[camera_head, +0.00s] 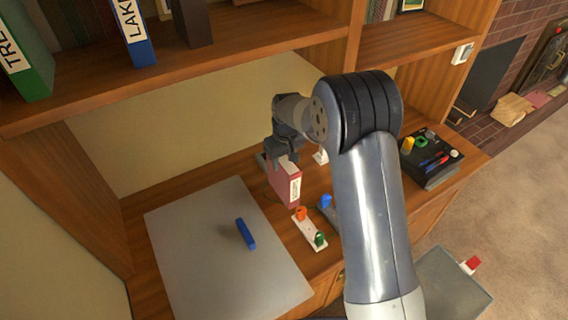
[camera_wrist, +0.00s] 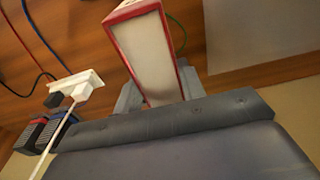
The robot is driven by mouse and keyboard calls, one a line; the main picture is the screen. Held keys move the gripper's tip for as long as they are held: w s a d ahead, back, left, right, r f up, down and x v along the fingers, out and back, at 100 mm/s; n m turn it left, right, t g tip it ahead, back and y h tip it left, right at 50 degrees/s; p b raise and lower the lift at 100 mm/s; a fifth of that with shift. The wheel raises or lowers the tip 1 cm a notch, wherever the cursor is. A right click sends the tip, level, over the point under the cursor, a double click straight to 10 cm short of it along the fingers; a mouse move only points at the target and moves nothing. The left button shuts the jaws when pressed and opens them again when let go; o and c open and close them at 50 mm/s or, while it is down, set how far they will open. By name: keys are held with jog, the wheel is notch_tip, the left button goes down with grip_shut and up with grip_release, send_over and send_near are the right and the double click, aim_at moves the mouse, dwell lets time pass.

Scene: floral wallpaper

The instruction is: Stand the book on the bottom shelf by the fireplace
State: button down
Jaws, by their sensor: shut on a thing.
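A red book (camera_head: 284,183) with a white label on its spine is held upright at the back of the wooden desk shelf. My gripper (camera_head: 284,158) is shut on its upper part. In the wrist view the book (camera_wrist: 148,55) shows its pale page edges and red cover between the fingers of my gripper (camera_wrist: 150,100). Whether the book's lower edge touches the wood is not clear. The brick fireplace (camera_head: 540,60) is at the upper right.
A grey board (camera_head: 200,270) with a blue object (camera_head: 245,234) lies at left. White strips with coloured knobs (camera_head: 308,228) lie just in front of the book. A black box (camera_head: 432,160) stands right. An upper shelf (camera_head: 220,55) overhangs. A white socket with cables (camera_wrist: 75,88) is beside the gripper.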

jog(key=shift+f, duration=1.15)
jog(key=shift+f, duration=0.2)
jog(key=c, duration=0.9)
grip_release()
jog(key=shift+r, duration=0.1)
jog(key=r, duration=0.4)
jog(key=r+b, duration=0.1)
jog(key=r, duration=0.3)
jog(key=s+d+r, duration=0.1)
jog(key=r, duration=0.3)
jog(key=shift+s, duration=0.1)
jog(key=shift+a, duration=0.1)
